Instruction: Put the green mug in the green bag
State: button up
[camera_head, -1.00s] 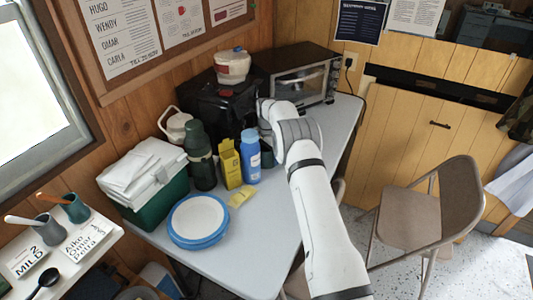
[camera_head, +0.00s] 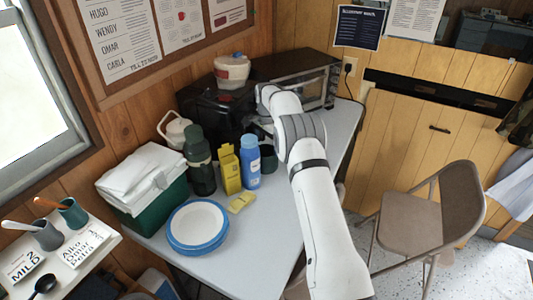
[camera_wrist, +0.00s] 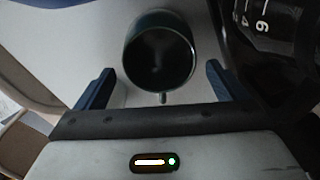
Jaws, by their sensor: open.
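A dark green mug (camera_wrist: 160,55) stands on the table in the wrist view, seen from above, its interior dark and its handle pointing toward my gripper. My gripper (camera_wrist: 158,88) is open, with one blue finger at either side of the mug's near part; I cannot tell whether either finger touches it. In the head view the dark green mug (camera_head: 269,158) shows partly behind the blue bottle, beside my arm. My gripper is hidden there by my arm. No clear green bag shows; a green camouflage item (camera_head: 519,120) is cut off at the right edge.
On the table (camera_head: 281,222) are a blue bottle (camera_head: 250,160), a yellow box (camera_head: 230,170), a dark green flask (camera_head: 200,165), blue-rimmed plates (camera_head: 198,225), and a green cooler (camera_head: 155,208). A black coffee maker (camera_head: 215,110) stands behind. A folding chair (camera_head: 430,215) is at right.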

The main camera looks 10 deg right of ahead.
jog(key=n, duration=0.1)
jog(key=d+n, duration=0.1)
jog(key=n, duration=0.1)
jog(key=shift+w+r+n+t+y, duration=0.1)
jog(key=shift+n+t+y, duration=0.2)
jog(key=shift+t, duration=0.1)
jog(key=c, duration=0.4)
jog(key=n, duration=0.1)
jog(key=d+n, duration=0.1)
jog(key=n, duration=0.1)
jog(key=shift+t+y+b, duration=0.3)
jog(key=shift+t+b, duration=0.05)
jog(key=shift+t, duration=0.05)
jog(key=shift+c, duration=1)
jog(key=n, duration=0.1)
jog(key=d+n+t, duration=0.1)
jog(key=n, duration=0.1)
jog(key=d+n, duration=0.1)
jog(key=n, duration=0.1)
jog(key=shift+r, duration=0.25)
jog(key=shift+w+d+f+n+t+y+p, duration=0.2)
jog(key=shift+w+f+n, duration=0.4)
jog(key=shift+f, duration=0.5)
jog(key=shift+w+d+f+n+t, duration=0.15)
jog(key=shift+w+f+n+t, duration=0.15)
jog(key=shift+f+n, duration=0.65)
jog(key=shift+w+d+f+n+t+y+p, duration=0.15)
jog(key=shift+w+f+n, duration=0.4)
jog(key=shift+f, duration=0.7)
